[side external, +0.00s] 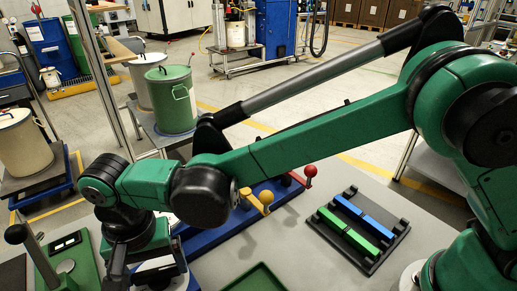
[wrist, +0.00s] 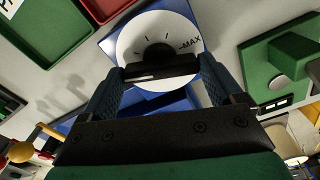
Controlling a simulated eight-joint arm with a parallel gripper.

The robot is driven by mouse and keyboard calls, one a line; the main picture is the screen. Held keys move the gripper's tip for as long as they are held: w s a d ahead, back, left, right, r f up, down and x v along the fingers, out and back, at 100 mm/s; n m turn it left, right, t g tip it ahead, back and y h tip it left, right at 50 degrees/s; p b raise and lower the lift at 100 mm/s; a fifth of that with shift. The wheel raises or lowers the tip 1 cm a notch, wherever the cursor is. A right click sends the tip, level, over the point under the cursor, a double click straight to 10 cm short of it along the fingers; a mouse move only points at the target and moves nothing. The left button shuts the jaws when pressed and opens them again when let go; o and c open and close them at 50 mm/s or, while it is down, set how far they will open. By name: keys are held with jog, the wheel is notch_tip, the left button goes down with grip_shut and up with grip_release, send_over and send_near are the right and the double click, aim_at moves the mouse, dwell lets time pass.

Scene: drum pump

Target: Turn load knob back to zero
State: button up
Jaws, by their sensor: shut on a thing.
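The load knob (wrist: 157,52) is black and sits at the centre of a white round dial (wrist: 181,24) with tick marks and the word MAX on its right side. The dial is mounted on a blue base (wrist: 108,44). My gripper (wrist: 160,70) is shut on the knob, with one finger at each end of its dark bar. The knob's pointer direction is hard to read. In the side external view my gripper (side external: 117,262) points down at the bottom left, and part of the white dial (side external: 160,266) shows beside it; the knob is hidden there.
A green panel with a black-handled lever (side external: 35,250) stands left of my gripper. Blue fixtures with a yellow-knobbed lever (side external: 265,198) and a red-knobbed lever (side external: 310,171) lie behind my arm.

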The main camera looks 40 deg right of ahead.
aim_at(155, 271)
jog(key=n, duration=0.4)
jog(key=o, duration=1)
jog(key=shift+r, duration=0.15)
jog(key=shift+r, duration=2.7)
